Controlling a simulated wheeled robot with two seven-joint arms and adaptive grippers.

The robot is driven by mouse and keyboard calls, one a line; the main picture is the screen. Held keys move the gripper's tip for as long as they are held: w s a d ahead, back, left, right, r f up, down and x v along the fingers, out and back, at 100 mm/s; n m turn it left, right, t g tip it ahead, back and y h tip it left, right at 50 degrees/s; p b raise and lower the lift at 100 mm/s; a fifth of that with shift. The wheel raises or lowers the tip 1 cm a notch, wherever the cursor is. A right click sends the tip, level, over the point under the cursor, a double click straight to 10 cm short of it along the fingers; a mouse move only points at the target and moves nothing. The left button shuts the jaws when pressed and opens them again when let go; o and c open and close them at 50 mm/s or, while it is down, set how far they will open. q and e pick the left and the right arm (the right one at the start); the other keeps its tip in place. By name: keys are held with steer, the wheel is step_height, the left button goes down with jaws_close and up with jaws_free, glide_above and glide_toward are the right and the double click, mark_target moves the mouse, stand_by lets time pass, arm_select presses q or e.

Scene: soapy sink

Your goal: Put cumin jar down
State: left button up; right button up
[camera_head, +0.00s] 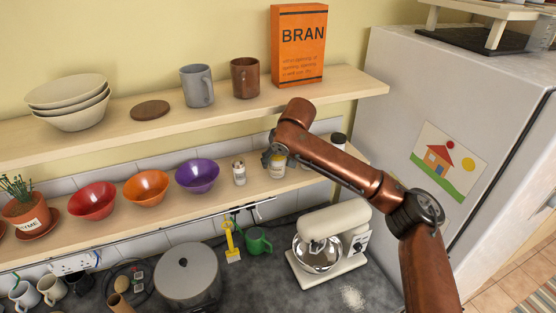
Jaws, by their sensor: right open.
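My right arm reaches in from the lower right to the lower wooden shelf (215,200). My right gripper (268,159) is open at a small jar (278,168) with a yellowish label, standing upright on this shelf. The arm hides part of the jar, and I cannot tell whether the fingers touch it. It may be the cumin jar, but its label is too small to read. A small pale shaker (239,173) stands just left of it. A dark-lidded jar (338,141) stands farther right, partly hidden by my arm. My left gripper is not in view.
Purple (197,177), orange (146,188) and red (92,201) bowls stand left on the same shelf. The upper shelf (225,99) overhangs closely, with a BRAN box (299,48) and mugs. A stand mixer (330,240) is below; the fridge (400,100) is right.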

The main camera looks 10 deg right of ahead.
mark_target(280, 156)
steer(key=shift+s+r, duration=0.15)
steer(key=shift+r, duration=0.3)
steer(key=shift+s+b+v, duration=0.2)
steer(key=shift+b+v, duration=0.4)
steer(key=shift+v, duration=0.65)
steer(key=s+d+b, duration=0.2)
steer(key=s+b, duration=0.2)
steer(key=s, duration=0.7)
steer(key=shift+s, duration=0.2)
steer(key=shift+d+f, duration=0.1)
steer(key=shift+f, duration=0.05)
